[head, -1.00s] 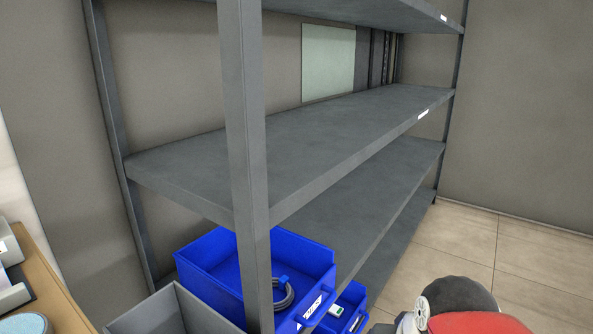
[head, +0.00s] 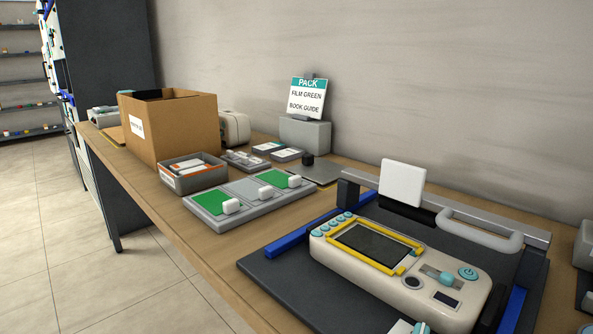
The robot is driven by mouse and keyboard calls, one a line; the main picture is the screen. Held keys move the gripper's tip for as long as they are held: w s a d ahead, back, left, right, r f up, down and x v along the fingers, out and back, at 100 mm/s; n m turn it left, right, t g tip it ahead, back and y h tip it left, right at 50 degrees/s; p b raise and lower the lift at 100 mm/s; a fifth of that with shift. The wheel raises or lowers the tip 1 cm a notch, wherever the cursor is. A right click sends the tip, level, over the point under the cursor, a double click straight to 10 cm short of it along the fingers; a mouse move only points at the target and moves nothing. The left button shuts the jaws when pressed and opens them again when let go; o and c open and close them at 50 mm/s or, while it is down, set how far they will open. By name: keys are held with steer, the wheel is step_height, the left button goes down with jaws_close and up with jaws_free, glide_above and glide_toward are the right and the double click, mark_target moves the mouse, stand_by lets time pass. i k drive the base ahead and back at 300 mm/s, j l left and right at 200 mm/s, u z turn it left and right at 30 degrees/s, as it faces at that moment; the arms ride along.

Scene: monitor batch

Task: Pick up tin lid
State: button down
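No thing is labelled as the tin lid. A flat dark grey plate with a small black knob (head: 325,174) lies on the workbench in the middle of the head view and looks like a lid, but I cannot be sure. An open grey tin (head: 180,184) with packets inside stands to its left, near the bench's front edge. My gripper is not in view, so its distance from these things does not show.
The wooden workbench (head: 185,222) runs along the wall. A tray with green pads (head: 258,210) lies in front of the plate. A cream device with a screen (head: 400,264) sits on a dark fixture at right. A cardboard box (head: 185,132) stands at left. Floor is clear at left.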

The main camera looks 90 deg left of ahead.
mark_target(321, 172)
steer(key=l+u, duration=0.15)
steer(key=u, duration=2.9)
steer(key=i+j, duration=0.15)
steer(key=j, duration=0.15)
steer(key=i+j, duration=0.15)
steer(key=j, duration=0.15)
